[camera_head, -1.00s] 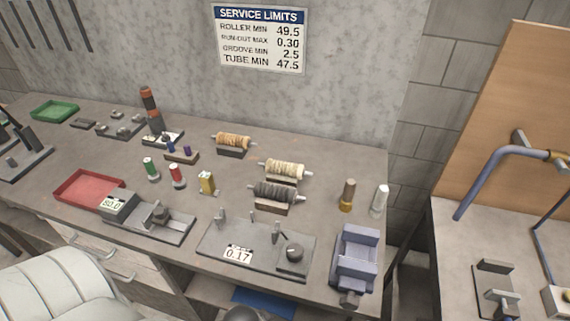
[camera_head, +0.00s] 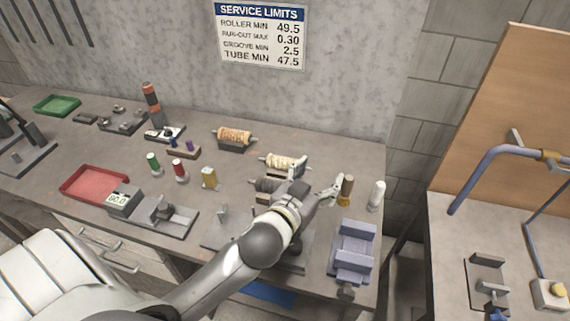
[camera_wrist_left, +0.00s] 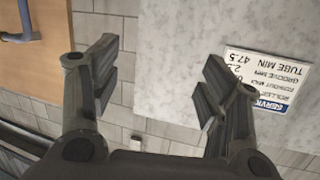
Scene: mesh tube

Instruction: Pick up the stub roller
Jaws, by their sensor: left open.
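No label marks which piece is the stub roller. A short upright brown cylinder on a brass-coloured base (camera_head: 346,188) and an upright white cylinder (camera_head: 377,195) stand at the bench's right. An orange roller (camera_head: 234,135), a cream roller (camera_head: 280,160) and a dark grey roller (camera_head: 266,184) lie on cradles; my arm partly hides the dark one. My left gripper (camera_head: 329,191) is just left of the brown cylinder in the head view; contact cannot be told. In the left wrist view the gripper (camera_wrist_left: 150,90) is open, with only wall between its fingers. My right gripper is not in view.
A blue-grey vise-like block (camera_head: 352,252) stands at the front right edge. My arm covers much of the grey gauge plate (camera_head: 215,232). A red tray (camera_head: 94,184) and a small green cylinder (camera_head: 153,163) are further left. A blue pipe (camera_head: 480,170) rises over the right bench.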

